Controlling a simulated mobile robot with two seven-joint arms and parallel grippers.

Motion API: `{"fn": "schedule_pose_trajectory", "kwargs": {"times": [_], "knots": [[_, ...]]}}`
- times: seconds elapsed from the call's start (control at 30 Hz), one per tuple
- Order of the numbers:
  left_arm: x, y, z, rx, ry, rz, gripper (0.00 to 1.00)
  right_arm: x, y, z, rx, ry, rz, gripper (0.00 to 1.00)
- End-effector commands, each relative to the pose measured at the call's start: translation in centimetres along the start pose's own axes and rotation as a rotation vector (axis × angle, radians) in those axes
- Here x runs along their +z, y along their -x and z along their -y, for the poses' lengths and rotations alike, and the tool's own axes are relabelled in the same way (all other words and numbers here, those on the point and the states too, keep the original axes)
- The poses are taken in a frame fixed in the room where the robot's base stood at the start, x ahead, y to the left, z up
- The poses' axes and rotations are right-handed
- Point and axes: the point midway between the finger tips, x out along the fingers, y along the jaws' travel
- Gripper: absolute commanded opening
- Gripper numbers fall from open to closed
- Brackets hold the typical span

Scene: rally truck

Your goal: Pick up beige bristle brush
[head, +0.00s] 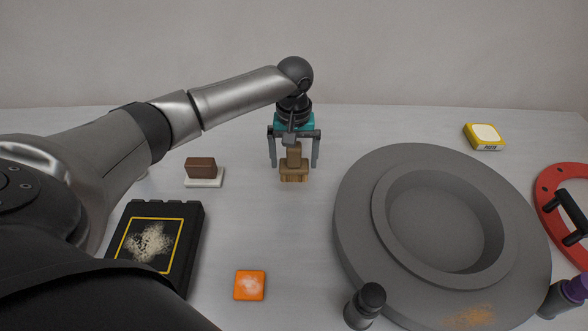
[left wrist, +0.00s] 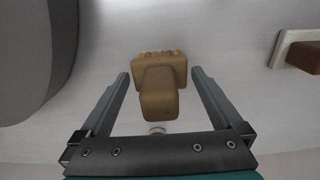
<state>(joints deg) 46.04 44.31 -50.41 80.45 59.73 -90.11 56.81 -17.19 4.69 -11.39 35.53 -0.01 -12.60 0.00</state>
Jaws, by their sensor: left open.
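The beige bristle brush (head: 293,168) stands on the table near the middle of the head view, its block low and its handle pointing up. It also shows in the left wrist view (left wrist: 159,85), centred between the fingers. My left gripper (head: 294,164) is open above and around the brush handle, one finger on each side. In the wrist view a gap shows between each finger and the brush. Part of the handle top is hidden by the gripper in the head view. My right gripper is not in view.
A large grey wheel-like disc (head: 354,205) lies right of the brush. A brown block on a white base (head: 204,183) and a black box (head: 194,230) are at left. An orange sponge-like square (head: 249,285) lies in front. A yellow tin (head: 484,137) and red disc (head: 549,185) are right.

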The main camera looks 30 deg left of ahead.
Motion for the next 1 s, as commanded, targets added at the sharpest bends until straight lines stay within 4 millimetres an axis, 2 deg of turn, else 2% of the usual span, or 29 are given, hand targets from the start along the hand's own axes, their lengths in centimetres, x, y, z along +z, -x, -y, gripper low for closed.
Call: {"fn": "schedule_pose_trajectory", "kwargs": {"times": [0.27,1.0], "knots": [[-0.03,-0.37,0.01,0.000,0.000,-0.001,1.00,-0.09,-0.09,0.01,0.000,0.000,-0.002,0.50],[-0.02,-0.34,0.03,0.000,0.001,-0.001,0.18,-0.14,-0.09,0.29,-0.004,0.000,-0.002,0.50]]}}
